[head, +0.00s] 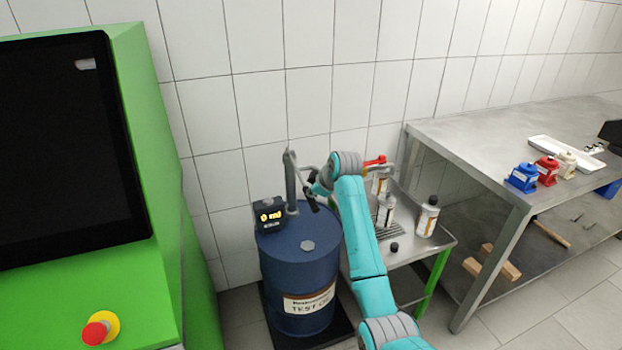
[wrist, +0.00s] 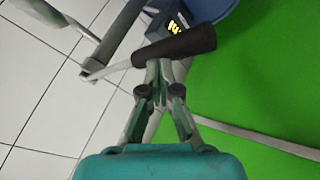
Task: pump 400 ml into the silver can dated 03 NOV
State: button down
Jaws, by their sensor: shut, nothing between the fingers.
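A blue drum (head: 300,265) carries a grey hand pump (head: 291,180) and a display (head: 269,216) reading 0 ml. The pump's lever has a black grip (wrist: 180,45). My gripper (wrist: 165,66) is shut and empty, its fingertips at or just short of that grip; contact is unclear. In the head view my gripper (head: 318,190) is beside the pump, partly hidden by my arm. A silver can (head: 386,212) and another can (head: 428,217) stand on a small steel table (head: 432,246). A third can (head: 379,184) stands behind, below a red part (head: 375,161). Their dates are unreadable.
A black cap (head: 394,247) lies on the small table. A green cabinet with a dark screen (head: 70,150) and a red button (head: 95,332) stands at left. A steel workbench (head: 480,140) with small blue, red and cream items stands at right. A tiled wall is behind.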

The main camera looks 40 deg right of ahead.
jog(key=shift+s+f, duration=0.1)
jog(key=shift+f, duration=0.65)
dwell(0.9)
jog(key=shift+r, duration=0.1)
notch_tip(320, 180, up, 10)
jog(key=w, duration=0.1)
jog(key=shift+d, duration=0.15)
dwell(1.7)
jog(key=r, duration=0.5)
jog(key=shift+w, duration=0.3)
dwell(1.0)
